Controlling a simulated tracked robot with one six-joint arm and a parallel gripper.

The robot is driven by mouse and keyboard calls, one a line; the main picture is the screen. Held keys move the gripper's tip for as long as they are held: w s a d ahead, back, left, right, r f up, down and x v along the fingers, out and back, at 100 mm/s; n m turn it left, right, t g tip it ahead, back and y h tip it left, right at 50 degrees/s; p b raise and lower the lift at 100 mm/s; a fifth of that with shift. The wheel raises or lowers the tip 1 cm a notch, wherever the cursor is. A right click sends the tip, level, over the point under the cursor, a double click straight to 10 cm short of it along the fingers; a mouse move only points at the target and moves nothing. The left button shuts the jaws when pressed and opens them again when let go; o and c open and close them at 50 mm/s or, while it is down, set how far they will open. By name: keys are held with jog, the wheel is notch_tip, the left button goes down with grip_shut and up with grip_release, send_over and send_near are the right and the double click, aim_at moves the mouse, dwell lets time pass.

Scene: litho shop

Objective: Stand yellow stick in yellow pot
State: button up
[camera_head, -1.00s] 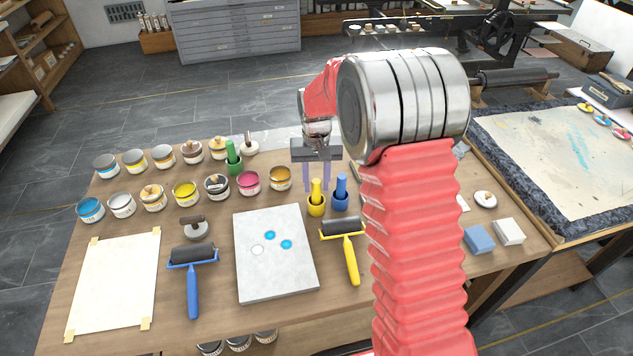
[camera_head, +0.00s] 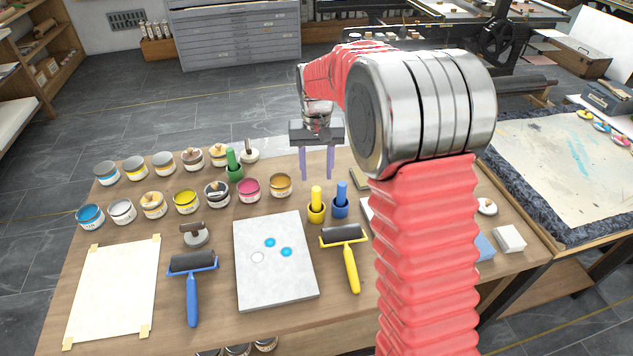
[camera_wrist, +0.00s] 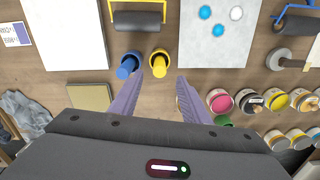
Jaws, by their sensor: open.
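The yellow stick (camera_head: 317,195) stands in the yellow pot (camera_head: 317,214), upright or nearly so, on the table right of the orange-brown tin. In the wrist view the yellow stick (camera_wrist: 159,70) is seen from above with its end inside the yellow pot (camera_wrist: 160,55). My gripper (camera_head: 317,178) is open and empty, fingers pointing down, behind and above the yellow pot in the head view. In the wrist view the gripper's fingers (camera_wrist: 157,90) are spread apart with nothing between them, and the pot lies beyond their tips.
A blue stick (camera_head: 341,191) stands in a blue pot (camera_head: 341,208) close to the right. A green stick (camera_head: 233,160) stands in a green pot among several tins at left. A yellow-handled roller (camera_head: 347,250) and a grey slab (camera_head: 274,262) lie in front.

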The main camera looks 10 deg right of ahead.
notch_tip(320, 180, up, 6)
jog(key=shift+r, duration=0.15)
dwell(1.1)
jog(key=s+r+n+t, duration=0.1)
jog(key=s+r+t, duration=0.1)
jog(key=s, duration=1.3)
jog(key=s+r+t, duration=0.3)
jog(key=s+r, duration=0.1)
jog(key=s, duration=1.1)
jog(key=shift+s+r+n+t, duration=0.25)
jog(key=shift+s+n+t, duration=0.05)
jog(key=shift+s+n, duration=0.1)
